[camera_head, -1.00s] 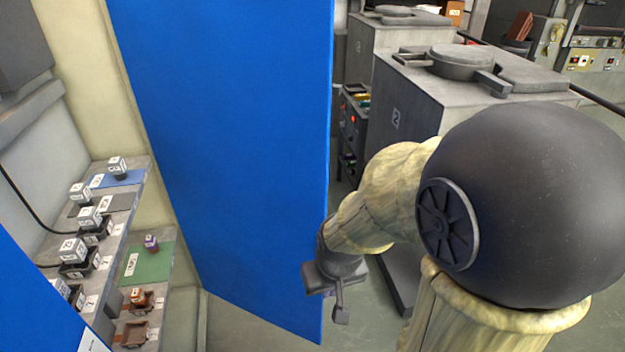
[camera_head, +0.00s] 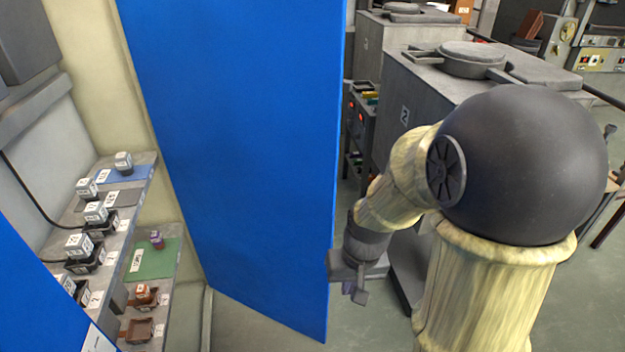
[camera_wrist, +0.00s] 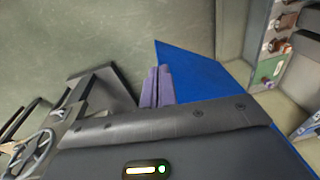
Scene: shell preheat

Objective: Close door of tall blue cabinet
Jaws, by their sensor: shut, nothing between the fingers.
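The tall blue cabinet's door (camera_head: 240,150) stands open in the head view, a large flat blue panel to the right of the cabinet's shelves. It also shows in the wrist view (camera_wrist: 197,75), just right of the fingers. My gripper (camera_head: 352,290) is at the door's outer vertical edge, low down and on its right. In the wrist view the two purplish fingers (camera_wrist: 157,88) are together and hold nothing. I cannot tell whether the gripper touches the door. The door's far face is hidden.
Grey shelves (camera_head: 130,225) hold several small labelled trays and cubes. Another blue panel (camera_head: 35,300) shows at lower left. Grey machines (camera_head: 440,90) with round lids stand behind my arm, with a dark rack (camera_head: 360,130) beside them. Floor is clear below the door.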

